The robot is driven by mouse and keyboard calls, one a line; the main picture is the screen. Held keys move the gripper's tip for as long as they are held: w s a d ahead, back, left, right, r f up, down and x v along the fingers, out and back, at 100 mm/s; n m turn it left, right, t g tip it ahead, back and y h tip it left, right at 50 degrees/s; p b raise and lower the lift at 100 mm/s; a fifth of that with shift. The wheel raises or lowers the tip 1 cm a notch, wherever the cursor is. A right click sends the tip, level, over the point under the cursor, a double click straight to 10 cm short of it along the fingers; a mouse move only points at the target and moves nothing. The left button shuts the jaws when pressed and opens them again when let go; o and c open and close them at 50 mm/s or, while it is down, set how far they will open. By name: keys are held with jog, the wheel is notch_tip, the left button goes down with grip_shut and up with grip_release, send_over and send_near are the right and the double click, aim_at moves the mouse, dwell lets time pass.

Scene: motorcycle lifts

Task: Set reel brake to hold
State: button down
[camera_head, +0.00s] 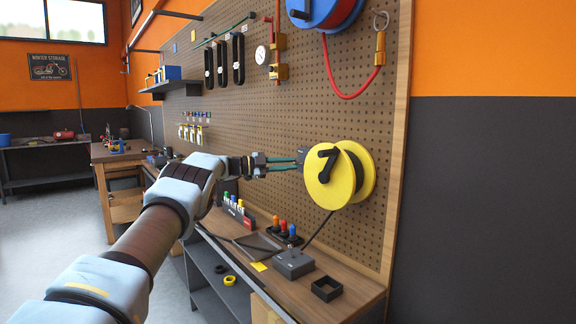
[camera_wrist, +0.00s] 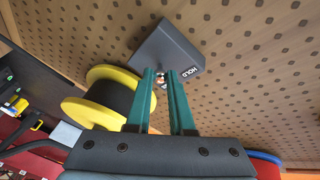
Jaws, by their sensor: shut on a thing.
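The yellow reel (camera_head: 368,172) with a dark core and a black crank stands on the pegboard; it also shows at the left in the wrist view (camera_wrist: 97,118). In the wrist view a dark grey brake plate (camera_wrist: 165,47) sits on the board beside the reel, with a white HOLD label (camera_wrist: 190,72) at its right corner. My gripper (camera_head: 303,161) reaches to the reel's left edge. In the wrist view its green fingertips (camera_wrist: 167,76) are at the plate's lower edge, shut on a small part, apparently the brake lever, mostly hidden between them. The lever's exact setting cannot be told.
A red and blue hose reel (camera_head: 325,12) hangs above, its red hose looping down. The workbench (camera_head: 345,300) below carries a grey box (camera_head: 293,264), a small black tray (camera_head: 327,288) and colored-handled tools.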

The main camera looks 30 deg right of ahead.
jog(key=c, duration=0.8)
grip_release()
jog(key=shift+d, duration=0.1)
jog(key=b+v, duration=0.4)
jog(key=v, duration=0.7)
jog(key=shift+s+f+b, duration=0.1)
jog(key=shift+b, duration=0.3)
